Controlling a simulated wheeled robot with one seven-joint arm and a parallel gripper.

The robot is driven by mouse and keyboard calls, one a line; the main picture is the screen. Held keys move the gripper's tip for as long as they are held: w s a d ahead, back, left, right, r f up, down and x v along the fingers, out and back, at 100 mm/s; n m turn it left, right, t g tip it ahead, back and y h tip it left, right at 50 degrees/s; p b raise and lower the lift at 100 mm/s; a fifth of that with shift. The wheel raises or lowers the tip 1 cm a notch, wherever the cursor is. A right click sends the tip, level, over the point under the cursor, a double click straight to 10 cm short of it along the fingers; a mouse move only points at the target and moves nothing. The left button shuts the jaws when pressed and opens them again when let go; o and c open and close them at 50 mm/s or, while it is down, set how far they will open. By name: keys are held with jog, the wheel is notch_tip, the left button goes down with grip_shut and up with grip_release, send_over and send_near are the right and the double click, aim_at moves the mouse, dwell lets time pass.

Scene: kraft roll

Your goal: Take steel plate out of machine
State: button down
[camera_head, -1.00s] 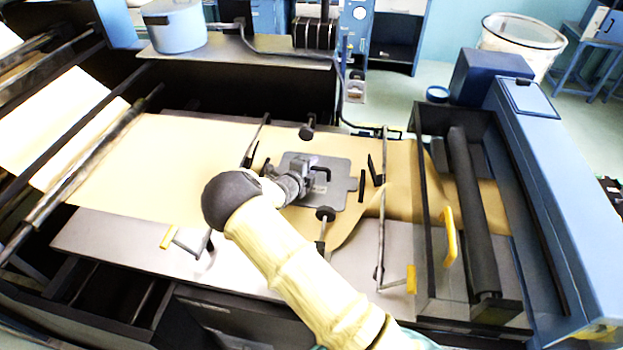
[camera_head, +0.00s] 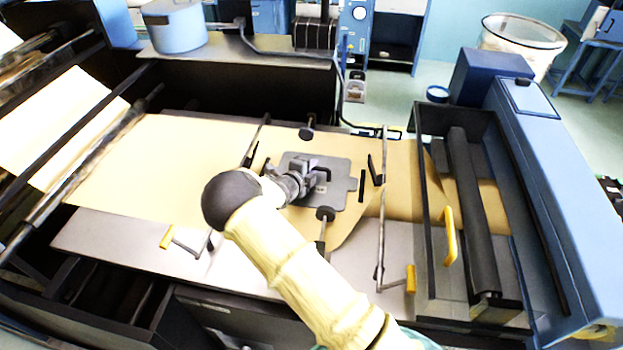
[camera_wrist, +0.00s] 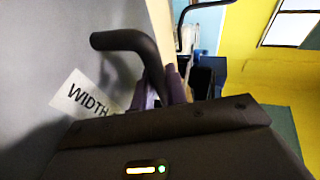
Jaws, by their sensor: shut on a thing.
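The steel plate (camera_head: 338,196) is a dark grey flat plate with a tab on its right edge. It lies on the brown kraft paper (camera_head: 160,165) in the middle of the machine. My gripper (camera_head: 316,173) is over the plate and shut on its black bent handle. In the wrist view the handle (camera_wrist: 130,42) rises from the grey plate surface (camera_wrist: 50,45) and runs down to the fingers (camera_wrist: 163,92). A white label (camera_wrist: 80,98) reading "WIDTH" is beside it. My wrist hides part of the plate and the fingertips' exact hold.
Black guides (camera_head: 375,170) stand close right of the plate, and rods with black knobs (camera_head: 325,214) are in front and behind. Yellow-handled levers (camera_head: 410,279) line the front. A dark roller (camera_head: 472,210) and blue housing (camera_head: 560,210) bound the right side.

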dwell(0.5)
jog(key=shift+w+r, duration=0.1)
jog(key=shift+r, duration=0.2)
jog(key=shift+r, duration=0.3)
notch_tip(320, 180, up, 17)
jog(key=b, duration=0.3)
jog(key=shift+b, duration=0.4)
jog(key=shift+d+f, duration=0.1)
